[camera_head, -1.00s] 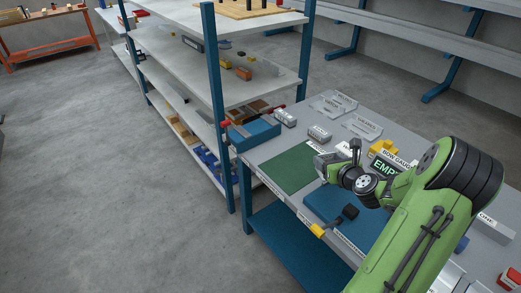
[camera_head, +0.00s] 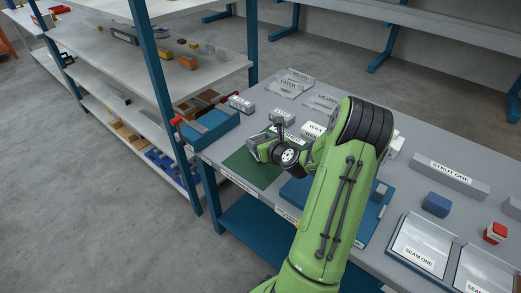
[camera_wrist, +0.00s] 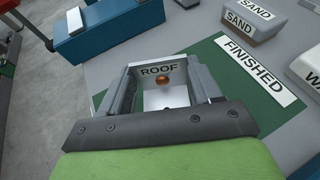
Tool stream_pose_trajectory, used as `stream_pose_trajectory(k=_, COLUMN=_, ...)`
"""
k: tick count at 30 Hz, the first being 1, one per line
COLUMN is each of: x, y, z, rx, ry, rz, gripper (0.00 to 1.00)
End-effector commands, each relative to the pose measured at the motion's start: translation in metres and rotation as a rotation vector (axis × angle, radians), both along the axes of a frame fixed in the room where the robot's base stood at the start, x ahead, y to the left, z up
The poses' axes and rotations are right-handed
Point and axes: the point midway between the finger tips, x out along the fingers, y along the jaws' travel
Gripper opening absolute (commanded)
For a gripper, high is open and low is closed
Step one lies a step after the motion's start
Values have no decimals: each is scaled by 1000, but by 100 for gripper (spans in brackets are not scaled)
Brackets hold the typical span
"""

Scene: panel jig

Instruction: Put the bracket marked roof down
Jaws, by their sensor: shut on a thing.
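The bracket marked roof (camera_wrist: 165,98) is a grey, open-topped piece with a ROOF label on its far inner wall and an orange-brown round spot inside. My gripper (camera_wrist: 163,88) is shut on it, with a finger at each side. Beneath is a dark green mat (camera_wrist: 268,112) with a FINISHED label; it also shows in the head view (camera_head: 240,166). In the head view my gripper (camera_head: 259,147) is over the mat's far part. I cannot tell whether the bracket touches the mat; its underside is hidden.
A blue mat or tray (camera_head: 298,192) lies nearer, partly behind my arm. Shelving stands at the left.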

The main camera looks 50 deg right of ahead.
Motion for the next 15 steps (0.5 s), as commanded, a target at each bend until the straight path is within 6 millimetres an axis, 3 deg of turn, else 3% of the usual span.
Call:
stream_pose_trajectory(k=2, x=0, y=0, z=-19, rx=4, ry=1, rz=0, gripper=31)
stream_pose_trajectory(k=12, x=0, y=0, z=-20, rx=1, ry=1, rz=0, gripper=31)
stream_pose_trajectory(k=13, x=0, y=0, z=-20, rx=0, ry=1, rz=0, gripper=68)
stream_pose_trajectory(k=15, x=0, y=0, z=-19, rx=0, ry=1, rz=0, gripper=78)
